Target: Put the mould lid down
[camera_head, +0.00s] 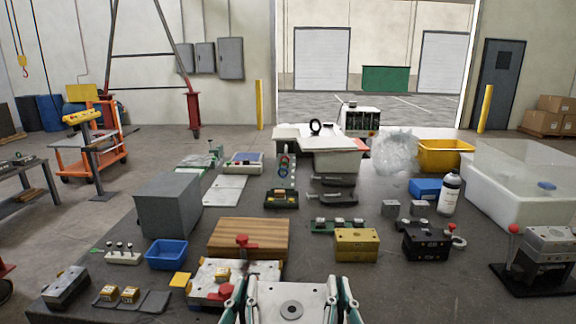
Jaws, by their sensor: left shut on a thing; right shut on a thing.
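The mould lid (291,298), a pale grey plate with a dark-ringed round feature in its middle, is at the bottom centre, close to me. My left gripper (233,300) is shut on its left side and my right gripper (349,302) is shut on its right side. The lower part of the lid is cut off by the picture's edge. I cannot tell its height above the table. A pale metal mould base (205,283) with red knobs and a small yellow piece on it lies just left of the lid, partly hidden by my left gripper.
A wooden board (248,236), yellow block (356,245) and black block (425,247) lie beyond the lid. A blue bin (166,254) and grey box (168,206) stand left. A press-like fixture (546,258) and white tub (518,203) are right. Dark table (415,295) right of the lid is clear.

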